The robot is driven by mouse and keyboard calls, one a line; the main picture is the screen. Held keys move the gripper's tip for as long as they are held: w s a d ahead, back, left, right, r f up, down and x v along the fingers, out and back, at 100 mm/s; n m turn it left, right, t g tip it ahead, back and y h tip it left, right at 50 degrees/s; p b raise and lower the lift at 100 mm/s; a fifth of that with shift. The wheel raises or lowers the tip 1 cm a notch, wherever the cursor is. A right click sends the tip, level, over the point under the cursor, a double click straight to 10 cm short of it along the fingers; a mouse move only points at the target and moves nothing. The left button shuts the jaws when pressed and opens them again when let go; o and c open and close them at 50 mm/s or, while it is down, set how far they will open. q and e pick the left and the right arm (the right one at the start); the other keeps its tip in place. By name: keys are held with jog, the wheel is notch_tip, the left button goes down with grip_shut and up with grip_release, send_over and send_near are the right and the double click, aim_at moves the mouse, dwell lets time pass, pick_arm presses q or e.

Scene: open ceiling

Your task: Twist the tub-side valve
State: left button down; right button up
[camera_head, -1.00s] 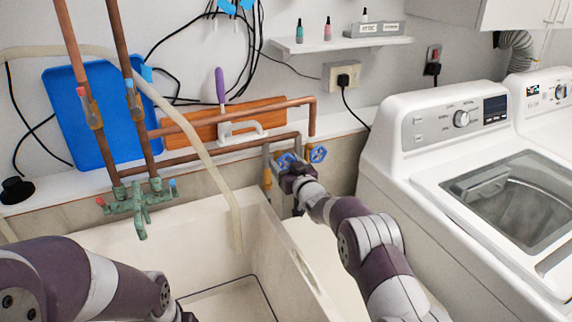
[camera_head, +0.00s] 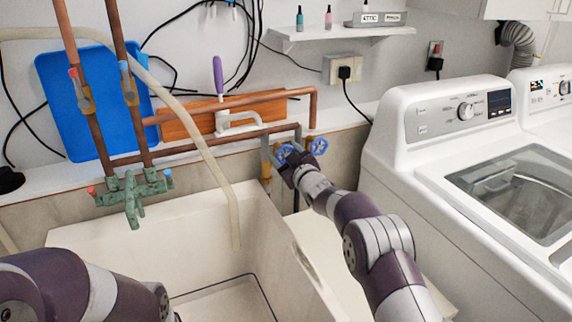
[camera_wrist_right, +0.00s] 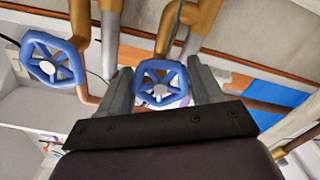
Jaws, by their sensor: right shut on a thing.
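Two blue, spoked valve wheels sit on copper pipes at the right end of the tub. The tub-side valve (camera_head: 284,152) is the left one in the head view, partly hidden by my right gripper (camera_head: 283,154). In the wrist view this valve (camera_wrist_right: 160,88) sits between the two grey fingers of my right gripper (camera_wrist_right: 161,90), which is shut on its rim. The other valve (camera_head: 319,146) is free, just right of the gripper; in the wrist view it (camera_wrist_right: 50,62) is outside the fingers, to the left. My left arm shows at lower left, its gripper out of frame.
The white tub (camera_head: 150,235) lies left of my right arm, with a green faucet (camera_head: 133,192) and a hanging hose (camera_head: 225,190). A washing machine (camera_head: 450,180) stands close on the right. Copper pipes (camera_head: 235,103) run along the wall above the valves.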

jog(key=shift+f+n+b, duration=0.1)
jog(key=shift+n+b, duration=0.7)
jog(key=shift+n, duration=0.2)
jog(key=o, duration=1)
jog(key=b+v, duration=0.1)
jog(key=v, duration=1.1)
jog(key=shift+s+d, duration=0.2)
jog(key=shift+s, duration=0.15)
